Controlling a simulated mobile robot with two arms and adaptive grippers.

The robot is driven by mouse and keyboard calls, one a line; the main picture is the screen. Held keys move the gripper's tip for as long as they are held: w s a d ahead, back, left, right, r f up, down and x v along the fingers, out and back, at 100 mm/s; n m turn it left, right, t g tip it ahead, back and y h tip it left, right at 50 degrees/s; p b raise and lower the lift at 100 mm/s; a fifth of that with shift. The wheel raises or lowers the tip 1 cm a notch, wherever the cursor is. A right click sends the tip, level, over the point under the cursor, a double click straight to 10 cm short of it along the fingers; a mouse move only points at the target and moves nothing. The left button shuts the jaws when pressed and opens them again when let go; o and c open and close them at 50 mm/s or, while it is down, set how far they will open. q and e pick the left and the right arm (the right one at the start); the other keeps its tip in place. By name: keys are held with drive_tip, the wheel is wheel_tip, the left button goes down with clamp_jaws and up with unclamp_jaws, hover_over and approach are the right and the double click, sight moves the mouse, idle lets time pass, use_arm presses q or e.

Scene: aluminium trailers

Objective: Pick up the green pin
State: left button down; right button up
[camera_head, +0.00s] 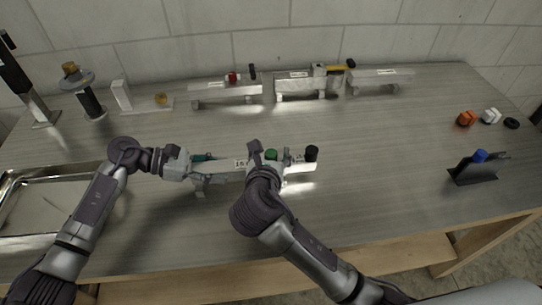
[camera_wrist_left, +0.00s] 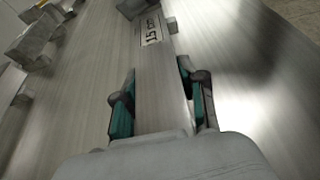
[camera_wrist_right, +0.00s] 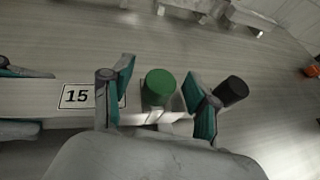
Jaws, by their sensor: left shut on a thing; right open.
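The green pin (camera_wrist_right: 159,88) stands upright on the near aluminium trailer (camera_wrist_right: 30,106), between the open fingers of my right gripper (camera_wrist_right: 158,100) in the right wrist view. In the head view the pin (camera_head: 271,154) shows just past the right wrist, which hides part of the trailer. A black pin (camera_wrist_right: 231,91) stands just right of the right gripper's right finger; it also shows in the head view (camera_head: 311,153). My left gripper (camera_wrist_left: 158,98) is shut on the trailer's left end, with a finger on each side. A label reading 15 (camera_wrist_left: 151,31) is on the trailer.
More trailers (camera_head: 300,85) stand along the back, with a red pin (camera_head: 232,77) and black pins. A metal tray (camera_head: 60,168) lies at left. A blue-topped stand (camera_head: 474,172) and orange and white pieces (camera_head: 466,118) are at right. The table between is clear.

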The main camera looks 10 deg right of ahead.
sight(271, 152)
drive_tip(key=shift+c, duration=0.3)
clamp_jaws()
drive_tip(key=shift+r, duration=0.15)
wheel_tip(271, 152, up, 10)
drive_tip(key=shift+f, duration=0.1)
use_arm(q)
drive_tip(key=c, duration=0.6)
unclamp_jaws()
